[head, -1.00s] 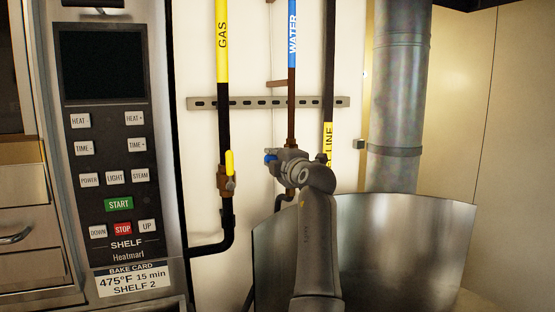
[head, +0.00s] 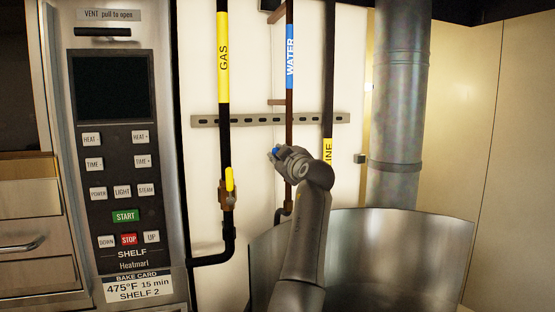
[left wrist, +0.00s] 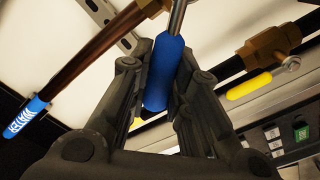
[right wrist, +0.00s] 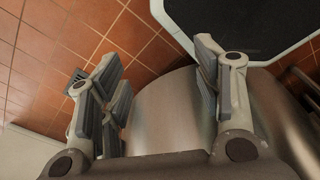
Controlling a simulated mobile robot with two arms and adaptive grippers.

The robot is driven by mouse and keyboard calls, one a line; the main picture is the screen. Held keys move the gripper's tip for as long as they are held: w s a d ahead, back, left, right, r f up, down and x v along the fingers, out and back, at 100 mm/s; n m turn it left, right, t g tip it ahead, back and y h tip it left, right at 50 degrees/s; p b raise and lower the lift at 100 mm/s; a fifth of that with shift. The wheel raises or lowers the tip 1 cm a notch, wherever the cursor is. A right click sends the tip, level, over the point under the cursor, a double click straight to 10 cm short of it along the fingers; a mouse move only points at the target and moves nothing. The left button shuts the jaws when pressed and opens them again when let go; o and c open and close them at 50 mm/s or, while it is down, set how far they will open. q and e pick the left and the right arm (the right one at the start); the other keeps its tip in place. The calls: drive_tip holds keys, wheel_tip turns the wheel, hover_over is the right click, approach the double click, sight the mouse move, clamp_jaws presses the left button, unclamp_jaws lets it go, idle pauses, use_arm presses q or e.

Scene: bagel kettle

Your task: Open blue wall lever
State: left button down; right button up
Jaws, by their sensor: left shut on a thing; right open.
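The blue wall lever (head: 275,150) belongs to the brown pipe with the blue WATER label (head: 290,57). A metal stem runs on from the handle toward the top of that view. My right gripper (right wrist: 158,95) is open and empty in the right wrist view, above a metal surface.
A yellow lever (head: 229,179) sits on the GAS pipe (head: 223,70) to the left. The oven control panel (head: 121,165) is further left. A large steel kettle (head: 400,260) stands below my left arm. A thick metal duct (head: 400,90) rises at right.

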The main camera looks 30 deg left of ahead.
use_arm(q)
drive_tip(key=shift+w+d+r+m+p, duration=0.15)
drive_tip(key=shift+w+r+m+p, duration=0.05)
drive_tip(key=shift+r+m, duration=0.2)
drive_tip(key=shift+w+d+r+m+p, duration=0.15)
drive_tip(key=shift+r+m, duration=0.1)
drive_tip(key=shift+m, duration=0.25)
drive_tip(key=m, duration=0.1)
drive_tip(key=w+d+m+p, duration=0.1)
drive_tip(key=shift+r+m, duration=0.3)
drive_tip(key=shift+r, duration=0.1)
drive_tip(key=shift+w+d+r+m+p, duration=0.1)
drive_tip(key=shift+w+d+m+p, duration=0.15)
drive_tip(key=shift+m, duration=0.3)
drive_tip(key=shift+w+d+m+p, duration=0.15)
drive_tip(key=shift+w+m+p, duration=0.15)
drive_tip(key=shift+m, duration=0.25)
drive_tip(key=shift+w+d+m+p, duration=0.35)
drive_tip(key=shift+d+m, duration=0.05)
drive_tip(key=shift+m, duration=0.5)
use_arm(e)
drive_tip(key=shift+d+r, duration=0.2)
drive_tip(key=shift+r, duration=0.45)
drive_tip(key=shift+d+r, duration=0.2)
drive_tip(key=shift+r, duration=0.5)
drive_tip(key=shift+d+r, duration=0.2)
drive_tip(key=shift+r, duration=0.45)
drive_tip(key=shift+a, duration=0.15)
